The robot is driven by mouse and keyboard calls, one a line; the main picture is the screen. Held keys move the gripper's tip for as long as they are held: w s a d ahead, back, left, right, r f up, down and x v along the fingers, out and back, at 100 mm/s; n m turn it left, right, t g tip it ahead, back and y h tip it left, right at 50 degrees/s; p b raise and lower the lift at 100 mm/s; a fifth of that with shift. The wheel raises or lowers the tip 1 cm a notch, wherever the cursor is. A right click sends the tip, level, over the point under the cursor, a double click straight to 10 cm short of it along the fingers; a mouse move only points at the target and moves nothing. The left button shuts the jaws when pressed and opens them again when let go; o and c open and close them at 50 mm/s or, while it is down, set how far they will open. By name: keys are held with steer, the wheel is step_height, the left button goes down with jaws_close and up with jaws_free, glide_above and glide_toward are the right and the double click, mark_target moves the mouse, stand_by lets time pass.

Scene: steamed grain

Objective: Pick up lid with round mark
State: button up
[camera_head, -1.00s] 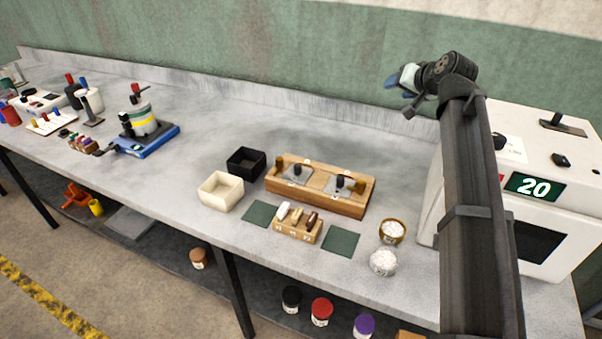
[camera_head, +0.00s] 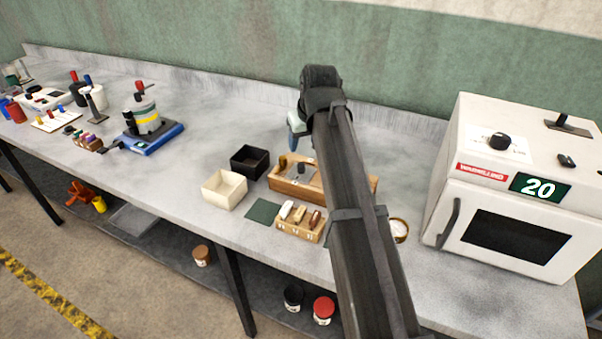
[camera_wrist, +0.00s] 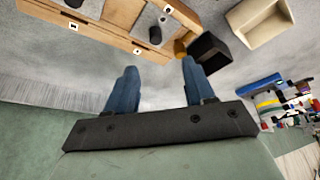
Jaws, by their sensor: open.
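A wooden box (camera_head: 284,189) stands on the bench; my arm hides its middle and right part in the head view. A grey lid with a dark knob (camera_head: 300,168) shows at its left end. In the wrist view the wooden box (camera_wrist: 112,20) is at the top, with a grey lid (camera_wrist: 150,24) and part of another dark knob (camera_wrist: 74,3). Small white marks are on the box's edge; I cannot tell their shapes surely, nor which lid has the round mark. My gripper (camera_wrist: 160,78) is open and empty, apart from the box; its blue fingers also show in the head view.
A black bin (camera_head: 248,162) and a cream bin (camera_head: 223,190) stand left of the box. A small block rack (camera_head: 300,220) and green mat (camera_head: 263,210) lie in front. A white oven (camera_head: 520,190) stands at right. A wall is behind the bench.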

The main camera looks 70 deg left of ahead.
glide_above(301, 164)
steer(key=d, duration=0.2)
steer(key=f, duration=0.5)
steer(key=shift+s+d+f, duration=0.1)
steer(key=shift+s+f, duration=0.15)
steer(key=shift+f, duration=0.05)
steer(key=shift+w+x, duration=0.15)
steer(key=shift+x, duration=1.15)
steer(key=shift+w+x, duration=0.15)
steer(key=shift+x, duration=1.15)
steer(key=shift+d, duration=0.1)
steer(key=shift+c, duration=0.3)
jaws_close()
